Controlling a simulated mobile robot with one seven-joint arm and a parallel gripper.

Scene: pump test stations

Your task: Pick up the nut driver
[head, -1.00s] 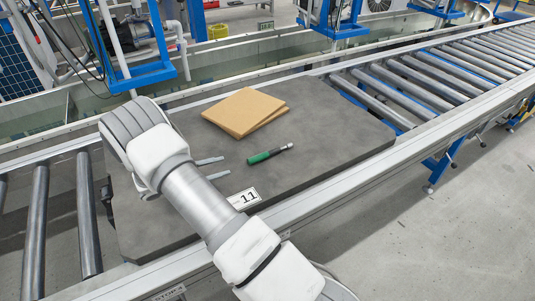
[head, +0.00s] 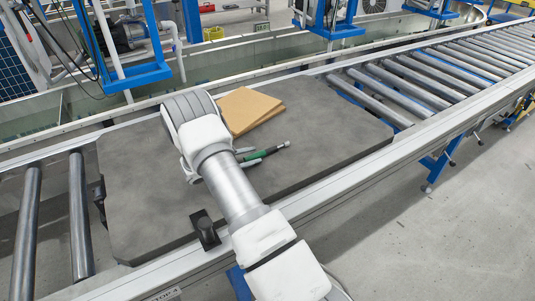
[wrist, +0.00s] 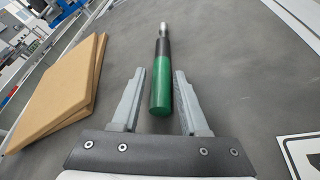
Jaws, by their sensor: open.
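The nut driver (wrist: 161,80) has a green grip, a black middle and a silver tip. It lies on the dark grey board. In the wrist view its green end is between the two fingers of my gripper (wrist: 160,100), with a gap on each side, and its tip points away from me. In the head view the nut driver (head: 265,154) is partly hidden by my arm, with its silver tip to the right. My gripper (head: 244,154) is open around the green end and holds nothing.
The grey board (head: 330,130) lies on a roller conveyor (head: 440,78). Two tan cardboard sheets (head: 247,108) are stacked just behind the nut driver, left of it in the wrist view. A white label (wrist: 298,155) lies at the right in the wrist view. The board's right part is clear.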

